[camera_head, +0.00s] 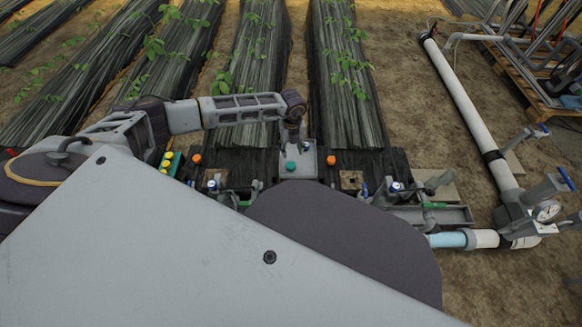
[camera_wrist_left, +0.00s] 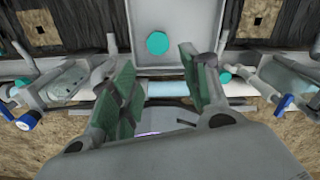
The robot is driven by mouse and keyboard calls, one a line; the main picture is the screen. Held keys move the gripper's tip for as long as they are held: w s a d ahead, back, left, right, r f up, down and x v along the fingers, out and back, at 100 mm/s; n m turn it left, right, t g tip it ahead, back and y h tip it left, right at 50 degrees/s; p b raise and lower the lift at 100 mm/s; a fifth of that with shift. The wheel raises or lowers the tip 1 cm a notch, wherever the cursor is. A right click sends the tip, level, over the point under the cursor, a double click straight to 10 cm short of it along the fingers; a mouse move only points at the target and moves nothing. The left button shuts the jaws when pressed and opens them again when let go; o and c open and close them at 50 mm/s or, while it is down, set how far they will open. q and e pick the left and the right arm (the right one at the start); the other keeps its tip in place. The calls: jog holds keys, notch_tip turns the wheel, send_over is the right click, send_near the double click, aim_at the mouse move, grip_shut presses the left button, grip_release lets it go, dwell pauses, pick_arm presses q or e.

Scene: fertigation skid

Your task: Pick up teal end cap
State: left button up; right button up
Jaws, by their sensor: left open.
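The teal end cap (camera_head: 291,165) is a small round disc on a light grey tray (camera_head: 308,170) near the middle of the head view. In the left wrist view the cap (camera_wrist_left: 157,43) lies on the tray, just beyond the fingertips. My left gripper (camera_head: 292,146) points down over the tray, close to the cap. In the wrist view its green-padded fingers (camera_wrist_left: 158,66) are apart with nothing between them, and the cap shows clear of both pads. My right gripper is not in view.
Orange caps (camera_head: 196,159) (camera_head: 331,160) flank the tray, and yellow and green caps (camera_head: 167,163) lie left. Valves and pipe fittings (camera_head: 395,187) stand in front. A long white pipe (camera_head: 465,105) runs at right, with a pressure gauge (camera_head: 546,211). Planted beds (camera_head: 345,75) lie behind.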

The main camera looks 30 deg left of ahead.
pick_arm(q)
jog(key=b, duration=0.3)
send_over(291, 165)
jog(key=shift+s+d+f, duration=0.15)
jog(key=shift+f, duration=1.75)
jog(key=shift+s+d+f, duration=0.1)
jog(key=shift+d+f, duration=0.05)
jog(key=shift+f, duration=1.75)
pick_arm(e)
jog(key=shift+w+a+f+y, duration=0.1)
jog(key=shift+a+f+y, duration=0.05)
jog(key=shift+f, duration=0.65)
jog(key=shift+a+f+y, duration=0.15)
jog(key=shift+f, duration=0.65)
pick_arm(q)
jog(key=shift+f, duration=0.1)
jog(key=shift+w+a+f+b, duration=0.1)
jog(key=shift+a+f+b, duration=0.05)
jog(key=shift+f+b, duration=0.6)
jog(key=shift+a+f+b, duration=0.1)
jog(key=shift+f+b, duration=0.4)
jog(key=shift+f, duration=0.4)
jog(key=shift+f+b, duration=0.4)
jog(key=shift+f, duration=0.45)
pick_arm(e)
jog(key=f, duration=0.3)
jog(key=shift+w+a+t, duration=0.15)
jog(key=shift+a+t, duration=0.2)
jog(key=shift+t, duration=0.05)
